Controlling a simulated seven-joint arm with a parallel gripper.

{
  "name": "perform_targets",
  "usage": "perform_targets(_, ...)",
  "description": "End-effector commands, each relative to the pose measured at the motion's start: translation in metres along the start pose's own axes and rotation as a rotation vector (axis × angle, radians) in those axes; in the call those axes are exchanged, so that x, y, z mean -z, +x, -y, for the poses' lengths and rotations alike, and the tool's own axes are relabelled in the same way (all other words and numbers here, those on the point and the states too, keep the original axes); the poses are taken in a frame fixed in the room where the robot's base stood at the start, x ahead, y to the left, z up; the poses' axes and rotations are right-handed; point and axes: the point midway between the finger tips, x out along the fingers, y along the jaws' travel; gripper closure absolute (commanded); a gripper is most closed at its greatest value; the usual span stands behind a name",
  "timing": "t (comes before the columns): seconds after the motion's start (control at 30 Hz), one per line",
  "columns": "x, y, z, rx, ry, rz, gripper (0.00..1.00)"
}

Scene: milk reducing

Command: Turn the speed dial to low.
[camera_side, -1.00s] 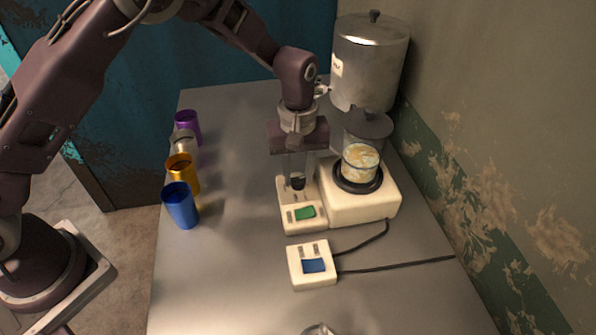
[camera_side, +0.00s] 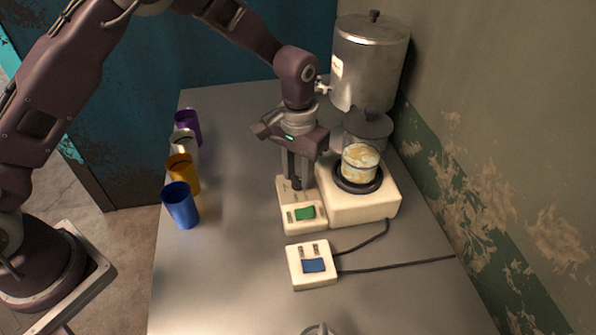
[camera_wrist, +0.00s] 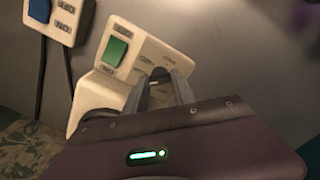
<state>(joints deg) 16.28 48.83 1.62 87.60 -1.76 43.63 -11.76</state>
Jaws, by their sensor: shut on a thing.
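The cream control panel (camera_side: 304,218) carries a green rocker switch (camera_side: 305,213) at its near end and a dark speed dial (camera_wrist: 160,74) farther up. The green switch and printed labels also show in the wrist view, but most labels are too blurred to read. My gripper (camera_side: 295,183) points down and is shut on the dial, with one finger on either side of it. The fingers hide much of the dial, so I cannot tell its setting. Beside the panel, a container of pale, frothy contents (camera_side: 360,163) sits on the black ring of the cream base (camera_side: 360,206).
A second cream switch box (camera_side: 312,266) with a blue rocker and black cables lies nearer. Blue (camera_side: 180,205), orange, white and purple cups line the left edge. Table between is clear.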

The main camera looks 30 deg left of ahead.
Motion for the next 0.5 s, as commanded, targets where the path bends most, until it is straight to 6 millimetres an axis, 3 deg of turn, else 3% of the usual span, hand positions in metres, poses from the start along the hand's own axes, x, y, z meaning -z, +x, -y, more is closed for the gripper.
perform_targets(0.5, 0.0009, -0.0014, -0.0005, -0.001, 0.209, -0.003, 1.00)
